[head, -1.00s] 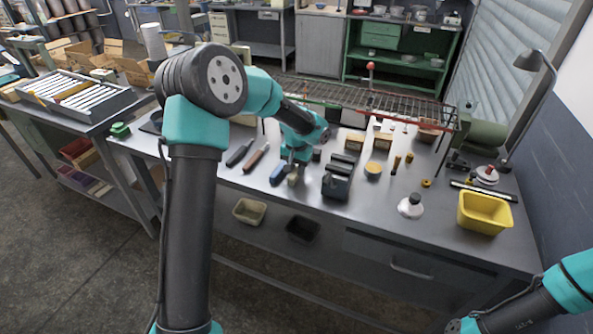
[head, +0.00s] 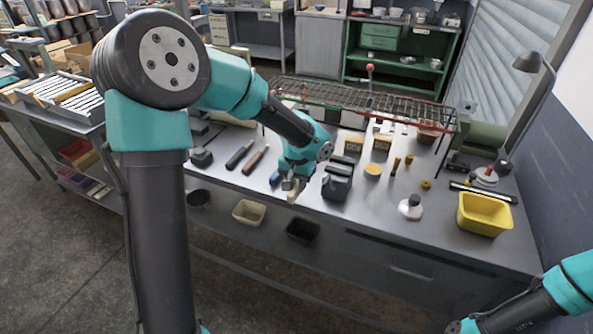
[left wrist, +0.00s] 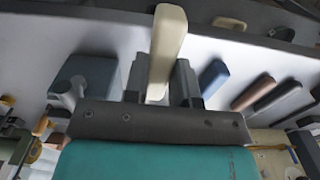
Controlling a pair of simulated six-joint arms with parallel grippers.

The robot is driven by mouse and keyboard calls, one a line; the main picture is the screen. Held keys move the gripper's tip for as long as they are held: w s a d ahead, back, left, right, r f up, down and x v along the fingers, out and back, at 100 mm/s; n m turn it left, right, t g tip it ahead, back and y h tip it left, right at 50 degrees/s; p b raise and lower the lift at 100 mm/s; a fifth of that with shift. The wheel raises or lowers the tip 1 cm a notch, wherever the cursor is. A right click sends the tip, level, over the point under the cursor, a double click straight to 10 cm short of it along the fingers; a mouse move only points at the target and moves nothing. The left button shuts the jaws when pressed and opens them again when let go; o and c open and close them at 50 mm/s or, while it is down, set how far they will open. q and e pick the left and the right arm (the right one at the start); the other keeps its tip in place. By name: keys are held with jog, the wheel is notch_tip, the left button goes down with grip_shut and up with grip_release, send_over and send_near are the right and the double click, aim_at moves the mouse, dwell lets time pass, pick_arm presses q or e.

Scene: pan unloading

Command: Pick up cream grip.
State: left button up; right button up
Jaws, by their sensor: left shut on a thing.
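The cream grip (left wrist: 167,42) is a pale, rounded bar that sticks out from between my left gripper's fingers (left wrist: 160,85) in the left wrist view. My left gripper (head: 291,184) is shut on it. In the head view the cream grip (head: 293,196) shows only as a small pale piece below the fingers, near the table's front edge. I cannot tell how far it is above the table. My right arm enters at the lower right of the head view, with its gripper out of the picture.
A blue grip (left wrist: 212,77) lies beside my left gripper, with brown (left wrist: 253,92) and dark grips farther along. A dark block (head: 338,182) stands on the other side. A cream bin (head: 249,212) and a black bin (head: 303,231) sit below the table's front edge. A yellow bin (head: 485,213) stands right.

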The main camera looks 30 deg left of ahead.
aim_at(297, 194)
pick_arm(q)
jog(key=s, duration=0.1)
jog(key=s+d, duration=0.1)
jog(key=s, duration=0.1)
jog(key=s+d, duration=0.1)
jog(key=shift+s+d+r, duration=0.2)
jog(key=shift+d, duration=0.05)
dwell(0.3)
